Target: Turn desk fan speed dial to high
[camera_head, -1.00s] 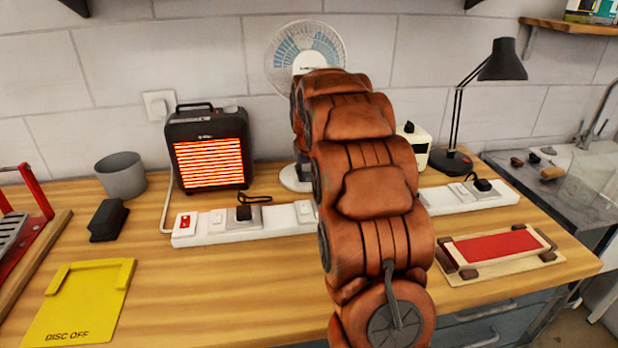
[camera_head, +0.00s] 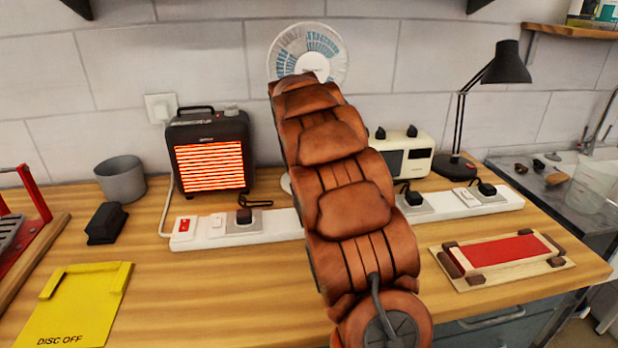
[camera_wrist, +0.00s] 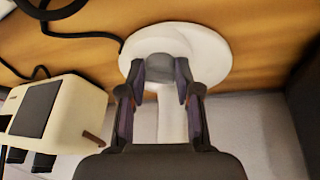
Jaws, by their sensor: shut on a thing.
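The white desk fan (camera_head: 335,55) stands at the back of the bench by the wall. In the head view my arm covers its post and most of its base. In the wrist view its round white base (camera_wrist: 212,55) shows with its post. A grey dial (camera_wrist: 158,68) on the base sits between the fingertips of my gripper (camera_wrist: 157,92). The fingers are closed on both sides of the dial. I cannot read any speed mark. My gripper is hidden behind my arm in the head view.
A cream box with two black knobs (camera_head: 418,163) stands right of the fan, close to my gripper in the wrist view (camera_wrist: 85,110). A glowing heater (camera_head: 208,165) stands left. A white power strip (camera_head: 285,225) runs in front. A black lamp (camera_head: 507,62) is further right.

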